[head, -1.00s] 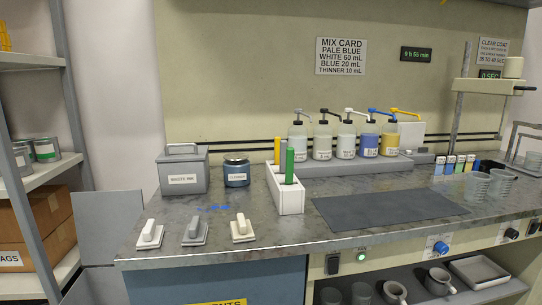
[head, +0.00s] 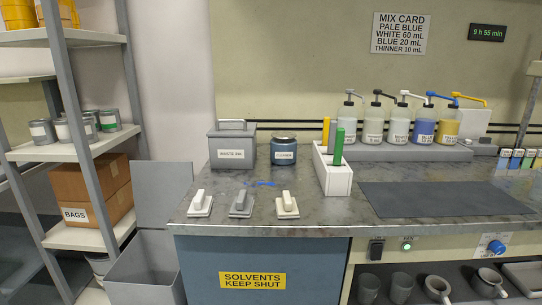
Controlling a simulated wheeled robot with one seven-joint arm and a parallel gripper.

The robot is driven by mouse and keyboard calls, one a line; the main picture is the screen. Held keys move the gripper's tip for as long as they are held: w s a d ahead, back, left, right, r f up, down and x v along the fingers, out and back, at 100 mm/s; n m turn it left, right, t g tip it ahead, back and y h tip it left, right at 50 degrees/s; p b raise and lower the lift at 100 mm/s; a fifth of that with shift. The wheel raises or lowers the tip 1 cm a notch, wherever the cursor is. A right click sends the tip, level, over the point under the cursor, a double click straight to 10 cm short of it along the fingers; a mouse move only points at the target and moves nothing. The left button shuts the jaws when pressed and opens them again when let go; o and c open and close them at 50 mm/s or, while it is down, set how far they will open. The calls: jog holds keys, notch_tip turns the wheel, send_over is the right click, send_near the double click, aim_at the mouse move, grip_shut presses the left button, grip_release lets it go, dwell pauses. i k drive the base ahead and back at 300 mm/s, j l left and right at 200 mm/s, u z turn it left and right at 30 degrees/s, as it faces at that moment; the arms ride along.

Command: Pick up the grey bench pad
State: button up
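A grey pad with an upright grip (head: 241,204) lies on the worktop near its front left edge. It is the middle one of a row of three. A white pad (head: 200,204) lies to its left and a cream pad (head: 287,205) to its right, each apart from it. A flat dark grey mat (head: 440,200) also lies on the worktop, farther right. I cannot tell for certain which of the grey things is called the bench pad. My gripper is not in view.
Behind the pads stand a grey waste ink box (head: 232,153), a blue-grey tin (head: 284,152) and a white holder (head: 334,178) with coloured sticks. A blue smear (head: 262,184) marks the worktop. An open grey bin (head: 146,270) and shelving (head: 90,150) stand left of the bench.

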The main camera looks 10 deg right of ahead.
aim_at(242, 206)
jog(key=i+j, duration=1.05)
jog(key=j, duration=0.2)
jog(key=k+u, duration=0.05)
